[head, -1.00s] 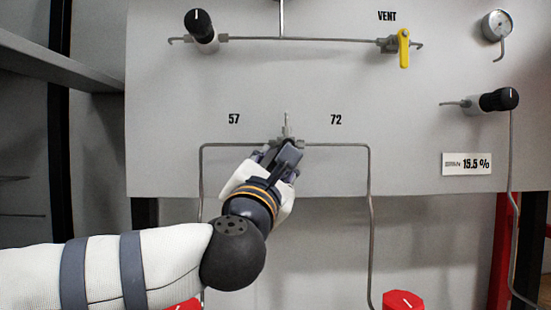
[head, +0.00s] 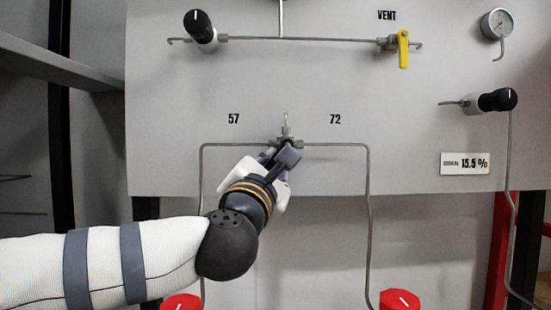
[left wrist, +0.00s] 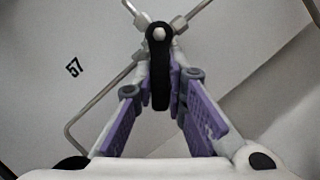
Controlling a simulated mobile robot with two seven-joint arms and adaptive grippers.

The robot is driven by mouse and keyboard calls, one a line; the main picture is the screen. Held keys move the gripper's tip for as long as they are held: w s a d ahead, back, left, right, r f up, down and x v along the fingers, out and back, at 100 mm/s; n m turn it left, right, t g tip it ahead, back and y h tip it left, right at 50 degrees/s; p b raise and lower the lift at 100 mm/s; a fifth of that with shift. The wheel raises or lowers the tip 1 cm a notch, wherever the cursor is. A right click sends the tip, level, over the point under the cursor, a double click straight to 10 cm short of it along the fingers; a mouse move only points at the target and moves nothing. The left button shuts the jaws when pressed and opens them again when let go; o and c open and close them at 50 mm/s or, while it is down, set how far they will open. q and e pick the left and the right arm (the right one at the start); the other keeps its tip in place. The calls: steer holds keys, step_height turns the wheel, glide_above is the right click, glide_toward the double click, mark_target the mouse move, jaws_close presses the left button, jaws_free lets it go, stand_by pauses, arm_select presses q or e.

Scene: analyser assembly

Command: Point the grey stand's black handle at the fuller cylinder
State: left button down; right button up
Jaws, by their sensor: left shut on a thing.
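A small three-way valve (head: 286,139) sits on the grey panel (head: 290,80), between the labels 57 (head: 234,119) on the left and 72 (head: 335,119) on the right. Its black handle (left wrist: 159,78) shows in the left wrist view, between the purple finger pads. My left gripper (left wrist: 162,88) is shut on this handle; in the head view the gripper (head: 278,160) comes from the lower left and mostly hides the handle. Red cylinder tops show at the bottom, one on the left (head: 181,302) and one on the right (head: 400,300). My right gripper is out of view.
Thin pipes run from the valve down both sides, the left pipe (head: 201,180) and the right pipe (head: 369,190). Another black knob (head: 498,99) is at right, above a 15.5 % display (head: 466,163).

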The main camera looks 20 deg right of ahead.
mark_target(273, 144)
arm_select(q)
steer(key=r+m+g+p, duration=0.1)
steer(key=m+p, duration=0.1)
steer(key=m, duration=0.1)
steer(key=r+m+g+p, duration=0.1)
steer(key=m+p, duration=0.1)
steer(key=a+r+m+g+p, duration=0.1)
steer(key=m+p, duration=0.1)
steer(key=m, duration=0.1)
steer(key=shift+a+r+m+h, duration=0.1)
steer(key=shift+m+h, duration=0.2)
steer(key=shift+w+m+g+p, duration=0.15)
steer(key=shift+m+g+p, duration=0.4)
steer(key=shift+m, duration=0.65)
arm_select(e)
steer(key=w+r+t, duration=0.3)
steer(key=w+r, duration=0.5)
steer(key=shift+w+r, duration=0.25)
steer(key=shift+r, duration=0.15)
arm_select(q)
steer(key=shift+a, duration=0.1)
steer(key=c, duration=1.6)
jaws_free()
steer(key=v, duration=1.2)
steer(key=shift+r, duration=0.15)
